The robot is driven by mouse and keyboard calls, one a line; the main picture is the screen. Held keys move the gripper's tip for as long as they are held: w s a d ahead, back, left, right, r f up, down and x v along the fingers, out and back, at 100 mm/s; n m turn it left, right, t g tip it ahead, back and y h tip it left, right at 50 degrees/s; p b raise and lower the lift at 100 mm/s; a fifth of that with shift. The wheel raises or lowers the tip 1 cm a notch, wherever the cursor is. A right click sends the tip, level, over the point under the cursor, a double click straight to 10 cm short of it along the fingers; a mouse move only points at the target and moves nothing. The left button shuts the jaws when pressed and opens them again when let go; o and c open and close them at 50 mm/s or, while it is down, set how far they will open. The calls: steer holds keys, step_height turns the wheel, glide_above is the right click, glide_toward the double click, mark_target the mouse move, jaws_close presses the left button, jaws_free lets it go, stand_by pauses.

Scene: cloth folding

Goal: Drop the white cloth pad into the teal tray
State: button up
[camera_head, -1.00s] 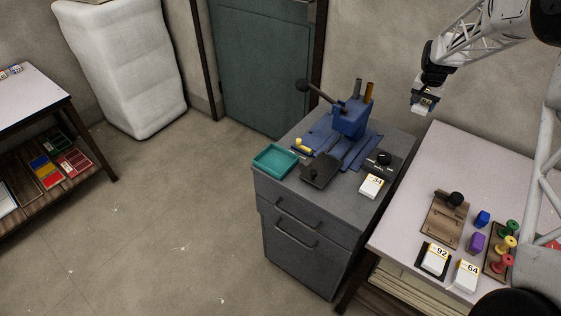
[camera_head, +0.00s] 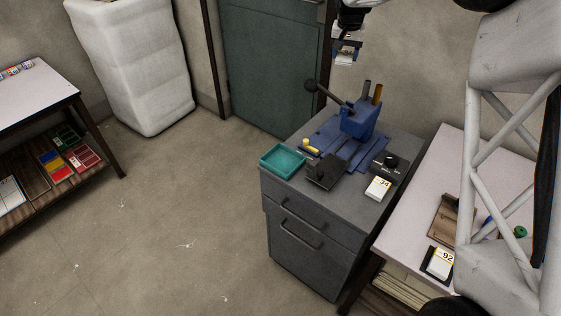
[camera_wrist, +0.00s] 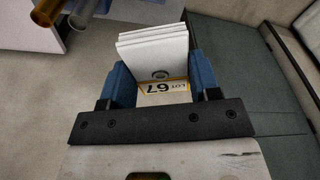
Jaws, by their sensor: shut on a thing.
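My gripper (camera_wrist: 156,90) is shut on a white cloth pad (camera_wrist: 155,52), a folded stack with a yellow-edged label reading LOT 67. In the head view my gripper (camera_head: 346,54) is high at the top, above and behind the grey cabinet, with the pad (camera_head: 344,62) showing small between its fingers.
The blue press (camera_head: 357,125) with its black lever stands on the grey cabinet (camera_head: 300,201), right of the tray. A white pad labelled 34 (camera_head: 378,188) lies at the cabinet's right. Another pad labelled 92 (camera_head: 440,262) lies on the side table.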

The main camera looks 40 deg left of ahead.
steer(key=s+a+f+n, duration=0.35)
steer(key=s+a, duration=0.75)
steer(key=s, duration=0.4)
steer(key=s+d+f+m, duration=0.2)
steer(key=s+d+f, duration=0.7)
steer(key=s, duration=0.3)
steer(key=shift+s+d+f, duration=0.2)
steer(key=shift+s+f, duration=0.1)
steer(key=shift+f, duration=0.5)
steer(key=shift+f, duration=0.15)
steer(key=shift+f, duration=2.85)
steer(key=o, duration=1)
